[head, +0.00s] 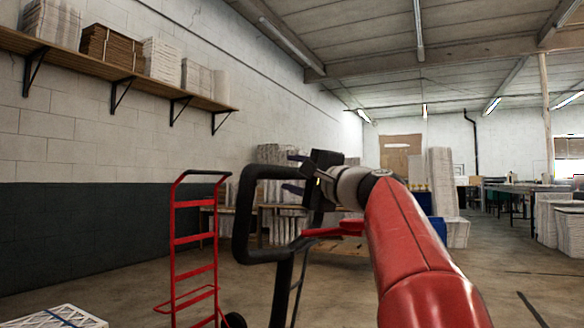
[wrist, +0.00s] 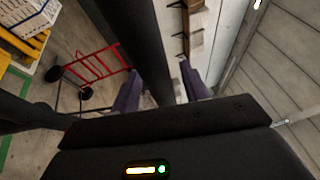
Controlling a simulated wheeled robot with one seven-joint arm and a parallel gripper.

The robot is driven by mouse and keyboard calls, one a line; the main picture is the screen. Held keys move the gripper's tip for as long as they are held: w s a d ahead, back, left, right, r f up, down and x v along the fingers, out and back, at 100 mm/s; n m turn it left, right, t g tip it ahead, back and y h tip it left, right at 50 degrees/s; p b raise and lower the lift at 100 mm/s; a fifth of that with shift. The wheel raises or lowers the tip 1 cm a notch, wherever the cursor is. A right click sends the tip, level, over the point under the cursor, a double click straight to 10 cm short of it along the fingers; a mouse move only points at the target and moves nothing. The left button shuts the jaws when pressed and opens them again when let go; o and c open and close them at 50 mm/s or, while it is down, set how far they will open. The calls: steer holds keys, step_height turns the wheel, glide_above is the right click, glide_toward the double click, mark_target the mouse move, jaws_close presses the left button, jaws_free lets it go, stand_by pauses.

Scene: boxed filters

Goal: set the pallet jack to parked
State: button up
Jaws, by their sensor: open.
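The pallet jack shows by its black loop handle (head: 243,215) and dark shaft (head: 283,290), standing upright in the middle of the head view. Its lower body is out of view. My gripper (head: 290,172) is at the upper right part of the loop, open. In the wrist view a thick dark bar (wrist: 145,45), which appears to be part of the handle, runs between the two purple-grey fingers of my gripper (wrist: 158,70). The fingers lie on either side of the bar, and I cannot tell whether they touch it.
A red hand truck (head: 194,240) stands just left of the handle, by the wall. A white slatted item (head: 55,318) is at the lower left. Stacks of paper or boxes (head: 440,185) stand behind. A wooden shelf (head: 130,75) hangs high left.

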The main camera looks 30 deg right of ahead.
steer(key=shift+w+a+r, duration=0.1)
steer(key=shift+w+a, duration=0.05)
steer(key=shift+w, duration=0.4)
steer(key=shift+c, duration=0.2)
jaws_close()
steer(key=shift+s+d+f+b, duration=0.25)
steer(key=shift+s+d+b, duration=0.05)
steer(key=shift+b, duration=0.05)
steer(key=shift+s+d, duration=0.25)
steer(key=shift+s, duration=0.1)
steer(key=shift+s+d+r, duration=0.3)
steer(key=shift+s, duration=0.25)
steer(key=shift+o, duration=0.2)
jaws_free()
steer(key=shift+w+a, duration=0.1)
steer(key=shift+w, duration=0.1)
